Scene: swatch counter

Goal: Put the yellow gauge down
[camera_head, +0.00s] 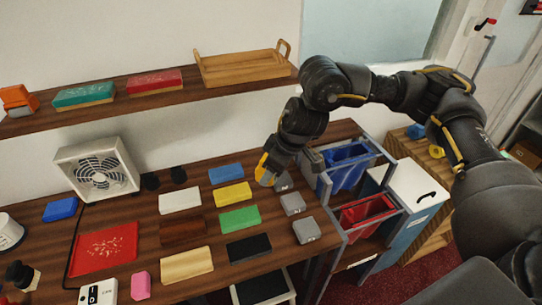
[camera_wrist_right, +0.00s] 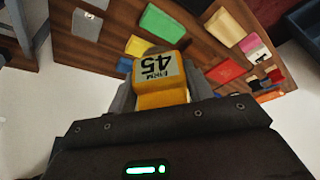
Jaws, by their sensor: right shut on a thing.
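The yellow gauge (camera_wrist_right: 160,80) is a small block with a white label reading "FIRM 45", label facing my wrist camera. My right gripper (camera_head: 268,172) is shut on it, with grey fingers on both sides. In the head view the gauge (camera_head: 262,163) shows as a partly hidden yellow patch at the fingers. The gripper is over the back right of the wooden counter (camera_head: 140,215), close to the rearmost grey block (camera_head: 283,181). Whether the gauge touches the counter cannot be told. My left gripper is out of view.
Coloured swatch blocks, such as a yellow one (camera_head: 233,194) and a green one (camera_head: 239,218), lie left of the gripper. More grey blocks (camera_head: 293,204) (camera_head: 306,230) stand in front. Blue (camera_head: 347,165) and red (camera_head: 366,213) bins are at the right. A shelf (camera_head: 150,98) runs behind.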

